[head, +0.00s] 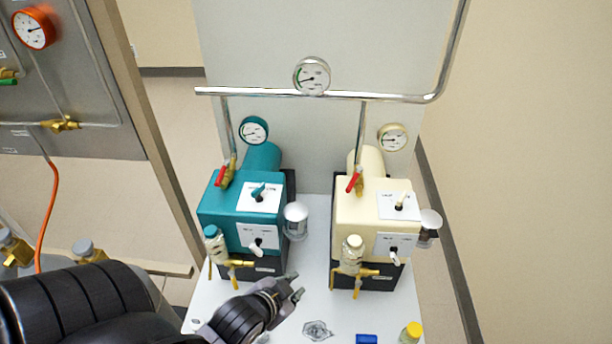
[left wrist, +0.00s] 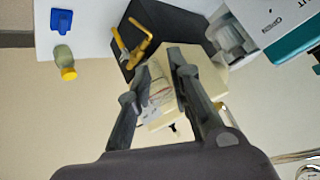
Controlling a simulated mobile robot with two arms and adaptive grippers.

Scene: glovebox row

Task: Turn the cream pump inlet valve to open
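The cream pump (head: 370,215) stands on the white table at the right, and part of it shows between my fingers in the left wrist view (left wrist: 208,80). Its inlet valve (head: 355,181) has a red lever and sits on the vertical pipe at the pump's back left. The lever slants down to the left, out of line with the pipe. My left gripper (head: 294,289) is open and empty, in front of and between the pumps, apart from the valve. Its fingers are spread in the left wrist view (left wrist: 160,65). My right gripper is in neither view.
The teal pump (head: 225,228), with its own red-lever valve (head: 222,175), stands left of the cream one. A brass drain tap (head: 357,272) sticks out in front of the cream pump.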

